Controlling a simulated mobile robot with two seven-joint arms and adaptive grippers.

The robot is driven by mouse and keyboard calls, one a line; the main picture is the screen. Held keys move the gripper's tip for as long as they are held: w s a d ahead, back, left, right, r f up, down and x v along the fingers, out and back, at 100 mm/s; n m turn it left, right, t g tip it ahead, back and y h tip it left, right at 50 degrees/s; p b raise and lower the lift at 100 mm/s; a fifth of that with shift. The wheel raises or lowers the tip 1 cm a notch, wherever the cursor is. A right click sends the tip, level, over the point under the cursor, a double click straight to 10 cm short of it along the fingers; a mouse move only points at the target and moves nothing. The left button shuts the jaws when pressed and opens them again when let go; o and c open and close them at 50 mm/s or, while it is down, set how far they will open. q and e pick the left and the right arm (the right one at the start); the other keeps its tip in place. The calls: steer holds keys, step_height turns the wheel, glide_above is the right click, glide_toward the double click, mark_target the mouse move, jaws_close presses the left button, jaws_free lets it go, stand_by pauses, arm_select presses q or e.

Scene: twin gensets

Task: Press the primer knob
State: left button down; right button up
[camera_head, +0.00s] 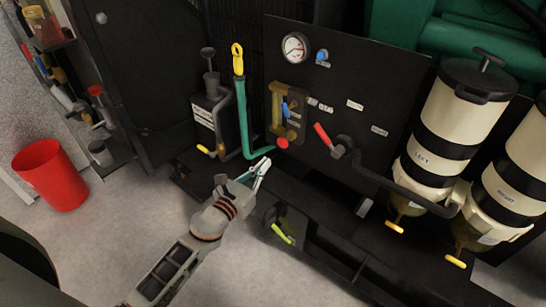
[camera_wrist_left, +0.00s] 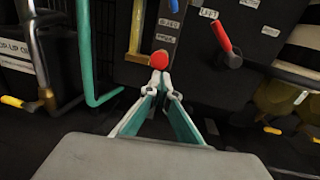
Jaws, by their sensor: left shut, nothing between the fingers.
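The red round knob (camera_head: 283,142), which I take for the primer knob, sits at the lower end of a small brass-coloured unit on the dark panel. In the left wrist view the red knob (camera_wrist_left: 159,60) is straight ahead of the fingertips. My left gripper (camera_head: 263,165) is shut and empty, below and left of the knob, with a small gap showing in the head view. In the left wrist view my left gripper's tips (camera_wrist_left: 161,82) overlap the knob's lower edge, so contact cannot be judged there. My right gripper is not in view.
A red-handled lever (camera_head: 323,135) is right of the knob. A green pipe (camera_head: 243,118) with a yellow-handled top stands to its left. Two cream filter canisters (camera_head: 444,120) are at the right. A red bin (camera_head: 52,175) stands on the open floor at left.

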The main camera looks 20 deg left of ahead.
arm_select(q)
steer(key=v, duration=0.3)
steer(key=shift+s+r, duration=0.1)
steer(key=shift+s, duration=0.2)
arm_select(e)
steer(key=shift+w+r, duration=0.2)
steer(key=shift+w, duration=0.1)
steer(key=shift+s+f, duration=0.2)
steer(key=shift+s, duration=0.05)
